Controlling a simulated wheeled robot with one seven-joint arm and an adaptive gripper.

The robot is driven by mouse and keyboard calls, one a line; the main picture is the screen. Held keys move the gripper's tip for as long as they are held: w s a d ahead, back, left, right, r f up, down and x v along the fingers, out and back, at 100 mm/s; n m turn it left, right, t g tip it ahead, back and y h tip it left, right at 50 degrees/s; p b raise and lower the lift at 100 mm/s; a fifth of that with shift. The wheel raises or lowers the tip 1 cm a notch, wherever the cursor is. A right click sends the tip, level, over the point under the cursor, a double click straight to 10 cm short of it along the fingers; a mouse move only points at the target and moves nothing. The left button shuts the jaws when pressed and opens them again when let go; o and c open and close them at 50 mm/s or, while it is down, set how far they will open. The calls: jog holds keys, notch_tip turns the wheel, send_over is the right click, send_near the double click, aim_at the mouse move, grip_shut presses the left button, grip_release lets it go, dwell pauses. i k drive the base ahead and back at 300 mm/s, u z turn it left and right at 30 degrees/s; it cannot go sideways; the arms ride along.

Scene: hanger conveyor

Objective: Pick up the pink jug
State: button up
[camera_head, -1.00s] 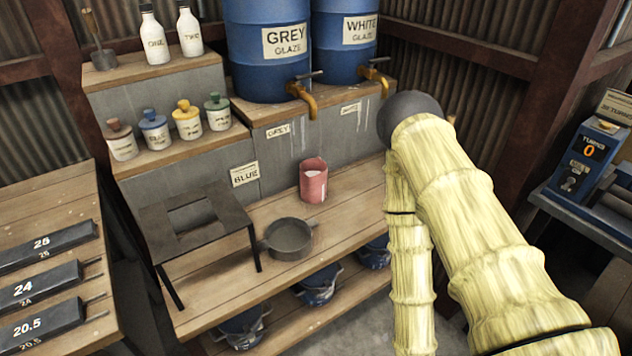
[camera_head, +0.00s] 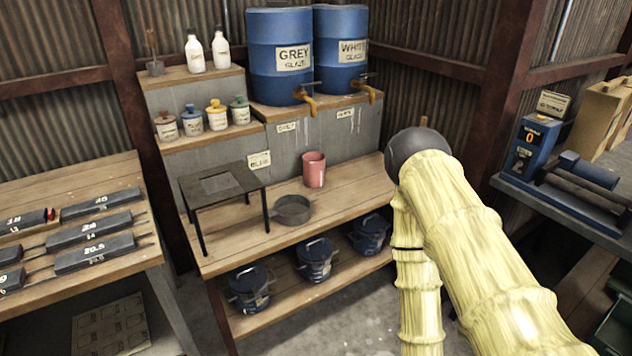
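The pink jug (camera_head: 314,170) stands upright on the wooden bench, near the grey back panel. It is clear of other things, with a dark round pan (camera_head: 292,209) in front of it and to its left. My arm, in a pale yellow cover, rises at the right of the picture, and its dark rounded joint is to the right of the jug. My gripper does not show in this view. Nothing visible touches the jug.
A dark metal stand (camera_head: 222,186) with a square opening is left of the pan. Two blue glaze barrels (camera_head: 279,58) with brass taps stand above the jug. Lidded pots (camera_head: 217,116) line a step at left. Lidded buckets (camera_head: 315,260) fill the low shelf. Bench room right of the jug is clear.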

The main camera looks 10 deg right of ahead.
aim_at(315, 167)
jog(key=u, duration=0.75)
jog(key=i, duration=1.35)
jog(key=z, duration=1)
